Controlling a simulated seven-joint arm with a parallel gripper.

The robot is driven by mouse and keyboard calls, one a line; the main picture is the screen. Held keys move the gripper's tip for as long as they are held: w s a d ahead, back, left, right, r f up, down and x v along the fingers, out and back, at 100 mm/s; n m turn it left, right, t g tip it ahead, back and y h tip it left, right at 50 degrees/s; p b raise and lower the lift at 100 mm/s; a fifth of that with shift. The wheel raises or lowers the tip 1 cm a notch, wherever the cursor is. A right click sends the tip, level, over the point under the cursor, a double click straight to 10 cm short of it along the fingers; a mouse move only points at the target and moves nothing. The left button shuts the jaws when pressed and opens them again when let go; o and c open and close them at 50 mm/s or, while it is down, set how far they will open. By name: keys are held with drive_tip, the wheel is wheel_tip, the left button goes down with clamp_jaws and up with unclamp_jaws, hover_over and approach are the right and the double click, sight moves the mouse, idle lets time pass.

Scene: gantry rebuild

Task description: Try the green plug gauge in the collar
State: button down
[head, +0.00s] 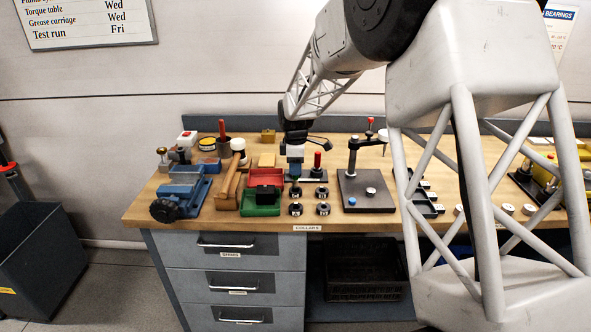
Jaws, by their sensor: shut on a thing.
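My gripper (295,163) points down over the middle of the bench, at the left end of a dark rack (321,176). It is shut on the green plug gauge (296,178), of which only a small bit shows below the fingers. I cannot tell whether the gauge's lower end is in the rack or above it. Several dark ring-shaped collars (322,209) stand in two rows in front of the rack, behind the label "COLLARS". A red-handled gauge (317,160) stands upright in the rack, right of my gripper.
A dial stand on a dark plate (378,203) stands to the right. A green bin (258,209), a red bin (266,179), a mallet (230,181) and a blue vise (182,197) fill the left. My arm hides part of the bench at right.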

drive_tip(key=shift+r, duration=1.85)
